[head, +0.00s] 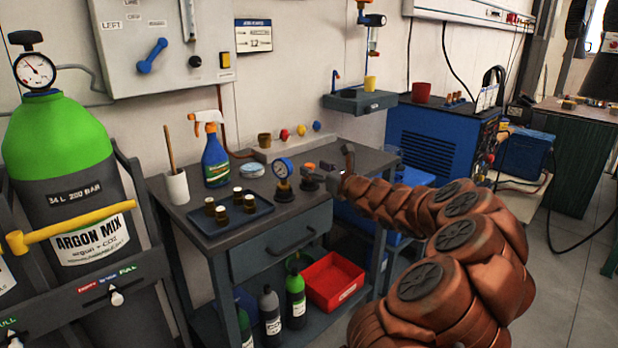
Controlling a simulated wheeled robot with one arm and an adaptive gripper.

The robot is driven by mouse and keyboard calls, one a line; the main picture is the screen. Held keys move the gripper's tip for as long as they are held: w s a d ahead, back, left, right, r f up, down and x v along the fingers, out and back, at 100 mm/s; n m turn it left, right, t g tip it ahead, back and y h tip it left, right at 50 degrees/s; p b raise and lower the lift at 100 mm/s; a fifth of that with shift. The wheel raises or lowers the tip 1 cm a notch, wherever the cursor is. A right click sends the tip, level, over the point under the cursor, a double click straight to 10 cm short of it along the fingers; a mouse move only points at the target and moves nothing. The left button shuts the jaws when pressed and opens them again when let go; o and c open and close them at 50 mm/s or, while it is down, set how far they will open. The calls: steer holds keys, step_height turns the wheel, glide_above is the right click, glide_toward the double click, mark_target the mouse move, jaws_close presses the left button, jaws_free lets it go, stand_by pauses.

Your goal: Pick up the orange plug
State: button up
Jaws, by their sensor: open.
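A small orange piece (309,167), which looks like the orange plug, is on the grey workbench (360,158) just left of my gripper. It sits at or behind a small dark round part (310,182), and I cannot tell whether they touch. My gripper (337,172) is open over the right part of the bench top, close to the orange piece and apart from it as far as I can see. A small purple piece (327,166) shows between them. The fingertips are small and partly blend into the dark bench.
A dark tray (231,222) with several brass fittings, a spray bottle (214,160) and a white cup (177,187) are farther left. Red, yellow and blue knobs line the back strip (272,147). A small grey shelf (360,102) overhangs behind.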

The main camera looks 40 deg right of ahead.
steer(key=shift+w+f, duration=0.1)
steer(key=shift+w, duration=1.3)
steer(key=c, duration=1.1)
